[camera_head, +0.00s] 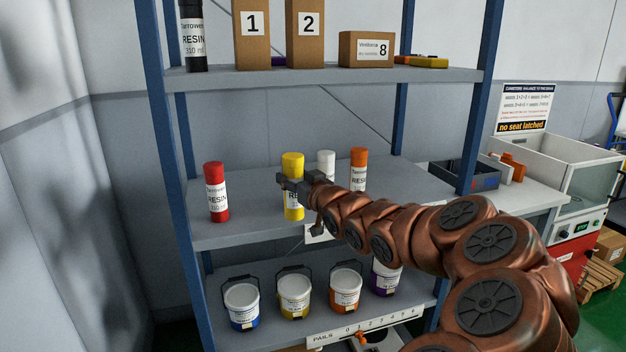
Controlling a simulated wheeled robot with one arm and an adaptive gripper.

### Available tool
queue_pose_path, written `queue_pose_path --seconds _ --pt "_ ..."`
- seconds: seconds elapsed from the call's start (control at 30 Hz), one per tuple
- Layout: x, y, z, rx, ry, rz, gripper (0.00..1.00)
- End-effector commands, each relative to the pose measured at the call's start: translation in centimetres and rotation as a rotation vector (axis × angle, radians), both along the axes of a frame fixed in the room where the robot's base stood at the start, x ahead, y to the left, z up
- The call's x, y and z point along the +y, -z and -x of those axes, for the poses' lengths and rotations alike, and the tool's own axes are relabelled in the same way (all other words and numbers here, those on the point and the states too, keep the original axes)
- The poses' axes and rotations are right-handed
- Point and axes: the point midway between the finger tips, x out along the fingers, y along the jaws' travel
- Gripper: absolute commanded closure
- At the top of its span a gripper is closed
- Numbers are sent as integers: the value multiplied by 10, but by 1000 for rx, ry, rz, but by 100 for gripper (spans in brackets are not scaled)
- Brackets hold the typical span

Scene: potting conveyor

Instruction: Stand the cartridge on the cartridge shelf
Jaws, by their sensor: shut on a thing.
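My gripper (290,182) reaches in from the right and is shut on a yellow resin cartridge (293,163), gripping it below its cap. The cartridge is upright over the middle shelf (250,235) of the blue-posted rack. Its base looks at or just above the shelf surface; I cannot tell if it touches. A red cartridge (216,190) stands on this shelf to the left. A white cartridge (326,160) and an orange cartridge (358,165) stand behind and to the right, their lower parts partly hidden by my arm. The shelf's front label is mostly hidden.
The top shelf (270,80) holds a black cartridge and boxes (367,50). The lower shelf holds several pails (242,306). Blue posts (172,130) bound the rack. Free shelf room shows between the red and yellow cartridges.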

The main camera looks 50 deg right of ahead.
Motion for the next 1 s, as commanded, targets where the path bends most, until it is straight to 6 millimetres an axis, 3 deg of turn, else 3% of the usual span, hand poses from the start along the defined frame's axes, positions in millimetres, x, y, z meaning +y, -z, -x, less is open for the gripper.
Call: queue_pose_path --seconds 0.1,0.27,0.53,0.8,1.0 --pt "-11 -8 13 -2 31 -1 100" --pt "-15 -5 5 2 40 -2 100" --pt "-15 -2 -38 2 42 3 100" --pt "-12 4 -95 3 37 0 100" --pt "-12 4 -123 -2 39 1 100"
